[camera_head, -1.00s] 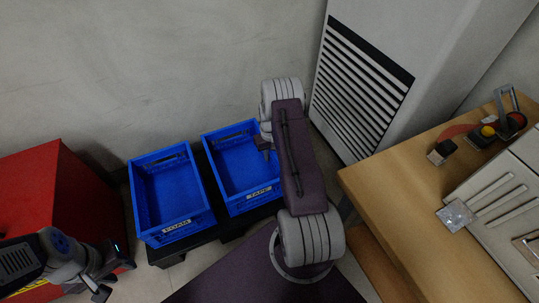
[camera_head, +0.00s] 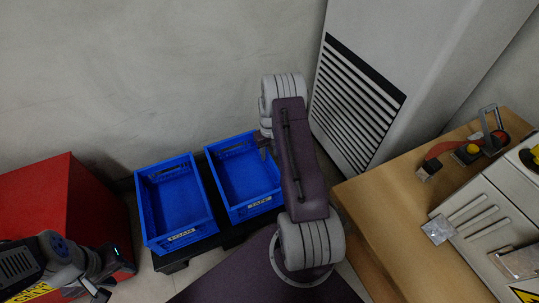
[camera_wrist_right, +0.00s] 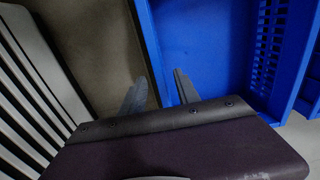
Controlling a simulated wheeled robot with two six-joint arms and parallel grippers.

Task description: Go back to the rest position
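My left gripper (camera_head: 113,282) is at the lower left of the head view, beside the red cabinet. Its fingers look spread, with nothing between them. My right arm stands folded in the middle of the head view, and its gripper is mostly hidden behind the arm. In the right wrist view the two fingers of my right gripper (camera_wrist_right: 160,92) are apart and empty. They point toward the gap by a blue bin, over its edge.
Blue bins labelled FOAM (camera_head: 148,213) and TAPE (camera_head: 236,213) stand on a dark platform. A red cabinet (camera_head: 40,205) is left. A wooden table (camera_head: 385,225) with a grey panel (camera_head: 480,228) and small devices is right, before a vented white cabinet (camera_head: 410,50).

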